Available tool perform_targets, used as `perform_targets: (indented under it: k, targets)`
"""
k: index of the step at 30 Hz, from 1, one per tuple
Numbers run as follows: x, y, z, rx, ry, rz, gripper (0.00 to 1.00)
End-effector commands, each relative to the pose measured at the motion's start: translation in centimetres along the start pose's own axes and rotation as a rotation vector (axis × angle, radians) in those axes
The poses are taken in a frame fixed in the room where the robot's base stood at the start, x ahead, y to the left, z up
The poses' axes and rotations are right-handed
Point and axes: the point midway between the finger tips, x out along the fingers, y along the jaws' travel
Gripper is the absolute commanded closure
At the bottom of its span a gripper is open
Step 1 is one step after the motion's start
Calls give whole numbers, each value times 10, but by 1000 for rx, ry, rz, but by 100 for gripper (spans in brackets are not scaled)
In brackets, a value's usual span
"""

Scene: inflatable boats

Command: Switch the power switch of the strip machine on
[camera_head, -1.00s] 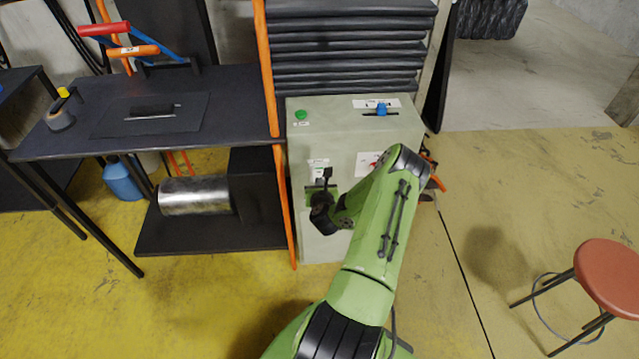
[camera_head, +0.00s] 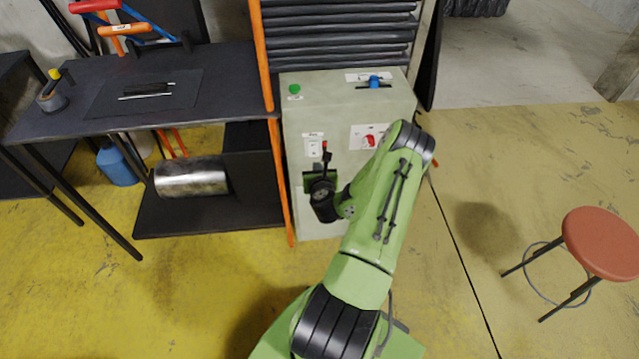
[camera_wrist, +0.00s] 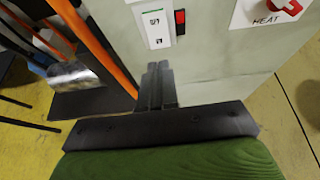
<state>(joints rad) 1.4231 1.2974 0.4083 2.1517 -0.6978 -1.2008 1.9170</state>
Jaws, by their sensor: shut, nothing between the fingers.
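The strip machine (camera_head: 345,105) is a pale grey-green cabinet in the middle of the head view. On its front is a white switch plate (camera_head: 313,147) with a red switch (camera_wrist: 180,17) at its right edge in the wrist view. The plate also shows at the top of the wrist view (camera_wrist: 156,26). My gripper (camera_head: 325,158) is in front of the cabinet, just below and right of the plate. In the wrist view its dark fingers (camera_wrist: 158,78) are together and empty, below the switch. Contact with the machine cannot be told.
A green button (camera_head: 294,88) and blue slider (camera_head: 374,81) are on top. A dark workbench (camera_head: 60,118) and orange post (camera_head: 280,180) stand left. A red stool (camera_head: 600,240) stands right, with open floor between.

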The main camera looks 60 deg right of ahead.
Motion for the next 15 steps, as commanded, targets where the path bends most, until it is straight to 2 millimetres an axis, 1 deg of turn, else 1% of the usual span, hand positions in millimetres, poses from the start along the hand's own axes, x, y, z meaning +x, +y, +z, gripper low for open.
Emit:
perform_targets:
  k: [1, 3, 10, 15]
  targets:
    - [-5, 0, -8, 1, 4, 0, 100]
    - [-15, -1, -9, 2, 4, -3, 100]
    - [-45, -2, -8, 3, 3, -4, 100]
    - [-59, -1, -5, 1, 4, -3, 100]
